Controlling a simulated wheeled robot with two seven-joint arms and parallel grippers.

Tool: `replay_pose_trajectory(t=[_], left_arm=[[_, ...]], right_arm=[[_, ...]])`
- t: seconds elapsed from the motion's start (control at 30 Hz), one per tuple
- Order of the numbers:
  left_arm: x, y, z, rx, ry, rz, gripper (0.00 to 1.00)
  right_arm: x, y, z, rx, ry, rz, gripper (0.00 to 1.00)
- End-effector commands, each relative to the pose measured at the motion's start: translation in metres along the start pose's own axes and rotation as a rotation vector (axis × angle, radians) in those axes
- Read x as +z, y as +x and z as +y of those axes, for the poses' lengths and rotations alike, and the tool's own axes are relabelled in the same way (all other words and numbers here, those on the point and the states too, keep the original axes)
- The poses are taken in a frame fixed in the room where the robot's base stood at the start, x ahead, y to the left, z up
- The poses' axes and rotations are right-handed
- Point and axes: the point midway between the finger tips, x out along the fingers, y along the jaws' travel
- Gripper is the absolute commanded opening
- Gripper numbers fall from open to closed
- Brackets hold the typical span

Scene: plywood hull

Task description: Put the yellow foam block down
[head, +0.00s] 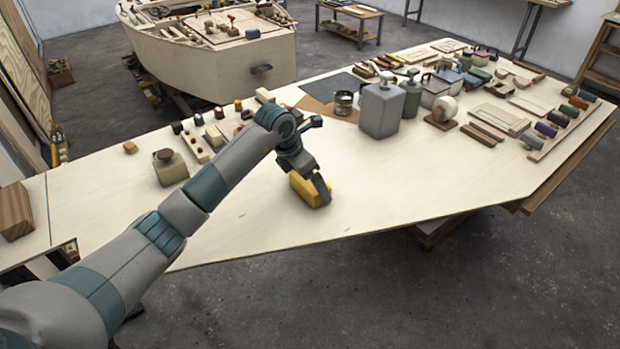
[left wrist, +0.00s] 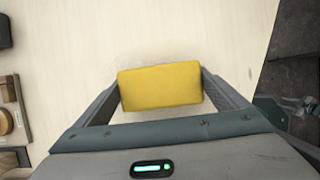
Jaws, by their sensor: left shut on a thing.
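The yellow foam block (head: 304,191) is at the middle of the pale plywood bench top (head: 400,196) in the head view. My left gripper (head: 318,186) is shut on it, with one finger showing against its near right side. In the left wrist view the yellow foam block (left wrist: 160,87) sits between the two fingers of my left gripper (left wrist: 161,92), one at each short end. The block is at or close above the bench top; I cannot tell whether it touches. My right gripper is not in view.
A grey canister (head: 380,110) and a green bottle (head: 411,98) stand behind the block to the right. A squat jar (head: 170,169) stands to the left. The bench top right of the block is clear up to its front edge.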

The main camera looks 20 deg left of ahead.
Motion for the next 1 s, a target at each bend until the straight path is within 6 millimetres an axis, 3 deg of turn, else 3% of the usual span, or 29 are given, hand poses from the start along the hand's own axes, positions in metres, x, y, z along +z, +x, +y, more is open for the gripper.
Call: replay_pose_trajectory(t=[0.27, 0.3, 0.73, 1.0], left_arm=[[-0.001, 0.003, 0.0, 0.001, 0.0, -0.001, 0.72], [-0.001, 0.002, 0.0, 0.001, 0.0, -0.001, 1.0], [0.0, -0.002, 0.001, 0.001, 0.0, -0.002, 1.0], [0.0, -0.034, 0.002, 0.004, 0.001, -0.004, 1.0]], right_arm=[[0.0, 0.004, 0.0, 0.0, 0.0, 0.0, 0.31], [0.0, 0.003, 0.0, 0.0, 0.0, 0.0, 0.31], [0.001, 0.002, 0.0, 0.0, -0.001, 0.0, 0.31], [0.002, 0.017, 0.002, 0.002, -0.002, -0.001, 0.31]])
